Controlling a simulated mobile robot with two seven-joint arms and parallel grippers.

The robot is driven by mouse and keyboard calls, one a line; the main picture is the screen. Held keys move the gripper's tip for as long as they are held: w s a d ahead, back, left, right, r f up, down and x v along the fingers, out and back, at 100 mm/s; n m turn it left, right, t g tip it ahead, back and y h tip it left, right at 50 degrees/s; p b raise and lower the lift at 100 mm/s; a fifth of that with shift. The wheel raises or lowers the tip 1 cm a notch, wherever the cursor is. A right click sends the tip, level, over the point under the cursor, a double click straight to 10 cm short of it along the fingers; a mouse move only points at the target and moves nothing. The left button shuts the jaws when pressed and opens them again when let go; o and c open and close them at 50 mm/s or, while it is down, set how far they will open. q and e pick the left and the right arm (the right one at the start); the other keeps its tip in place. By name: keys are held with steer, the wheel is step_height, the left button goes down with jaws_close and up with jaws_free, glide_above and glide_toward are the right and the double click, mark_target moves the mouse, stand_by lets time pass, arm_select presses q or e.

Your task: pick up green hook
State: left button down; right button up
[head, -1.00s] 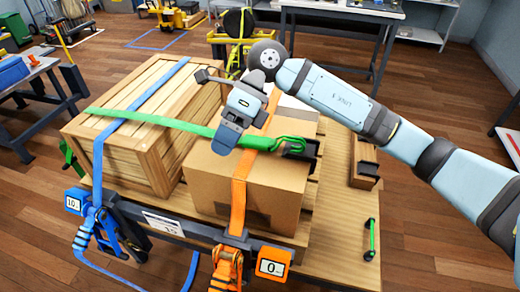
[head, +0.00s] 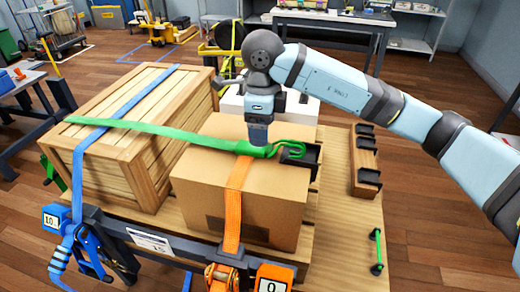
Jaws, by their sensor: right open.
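The green hook (head: 287,146) is a bent green loop at the right end of the green strap (head: 165,134). It lies at the top right edge of the cardboard box (head: 240,192), beside a small black bracket (head: 300,156). My right gripper (head: 257,147) points down just left of the hook, over the strap's end. It is open; its fingertips partly hide the strap, and I cannot tell whether they touch it. My left gripper is not in view.
A wooden crate (head: 130,150) with a blue strap (head: 77,180) stands left of the box. An orange strap (head: 236,195) crosses the box front. A wooden block with black brackets (head: 365,165) and a green bar (head: 377,250) are on the right of the pallet.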

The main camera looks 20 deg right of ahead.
steer(key=f, duration=0.2)
steer(key=f+b, duration=0.1)
steer(key=f, duration=0.2)
steer(key=shift+w+a+f, duration=0.1)
steer(key=shift+a+f, duration=0.1)
steer(key=c, duration=1.1)
steer(key=shift+r, duration=0.15)
step_height(320, 180, up, 20)
steer(key=p, duration=0.3)
